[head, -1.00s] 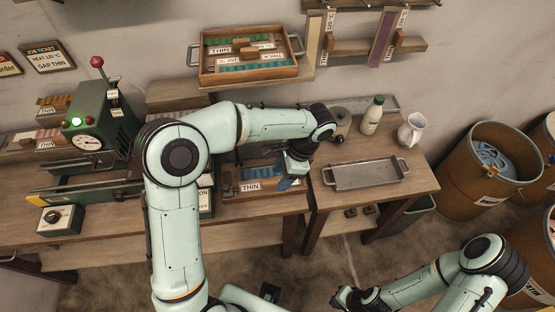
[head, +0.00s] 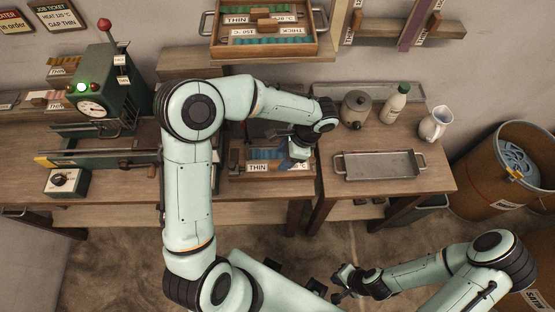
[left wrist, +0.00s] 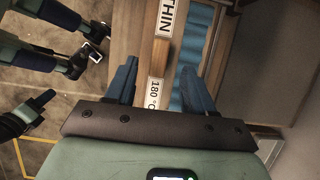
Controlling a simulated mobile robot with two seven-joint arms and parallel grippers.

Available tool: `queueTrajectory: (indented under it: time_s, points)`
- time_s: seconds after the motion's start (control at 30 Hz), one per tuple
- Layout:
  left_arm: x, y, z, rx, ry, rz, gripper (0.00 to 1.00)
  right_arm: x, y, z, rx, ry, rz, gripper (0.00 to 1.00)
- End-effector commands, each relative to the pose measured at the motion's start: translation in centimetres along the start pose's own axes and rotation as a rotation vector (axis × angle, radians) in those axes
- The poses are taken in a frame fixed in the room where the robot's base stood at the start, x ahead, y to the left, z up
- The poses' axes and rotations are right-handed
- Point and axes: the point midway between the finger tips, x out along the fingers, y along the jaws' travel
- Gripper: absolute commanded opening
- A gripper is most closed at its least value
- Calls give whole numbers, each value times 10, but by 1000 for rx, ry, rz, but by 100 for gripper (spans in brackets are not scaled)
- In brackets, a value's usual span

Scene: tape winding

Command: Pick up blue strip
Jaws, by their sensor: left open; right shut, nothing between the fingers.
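Blue strips (head: 262,154) lie in a low wooden tray (head: 236,173) on the bench, behind labels reading THIN and 180 °C. They also show in the left wrist view (left wrist: 198,38), beyond the tray's labelled edge. My left gripper (head: 292,155) is at the right part of this tray, over or close to the strips. In the left wrist view its two blue fingers (left wrist: 160,82) are apart, with the 180 °C label between them and no strip held. Contact with the strips cannot be told. My right gripper (head: 340,290) is shut and empty, low in front of the bench.
A grey metal tray (head: 380,167) is on the bench to the right, with a lidded pot (head: 355,108), bottle (head: 396,103) and jug (head: 434,122) behind it. A green machine (head: 100,95) stands left. A wooden tray of strips (head: 262,50) is on the shelf above.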

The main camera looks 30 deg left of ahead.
Motion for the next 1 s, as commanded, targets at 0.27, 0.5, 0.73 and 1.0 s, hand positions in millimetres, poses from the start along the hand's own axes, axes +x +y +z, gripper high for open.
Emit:
queueTrajectory:
  time_s: [0.27,0.5,0.73,1.0]
  points:
    - [39,2,-2,0,-1,3,53,1,1,0,0,0,0,0]
    - [41,2,-2,0,0,0,53,1,0,0,0,0,0,0]
    - [41,1,-2,0,0,1,0,1,1,0,0,0,0,0]
    - [40,1,-2,0,0,0,0,1,1,0,0,0,0,0]
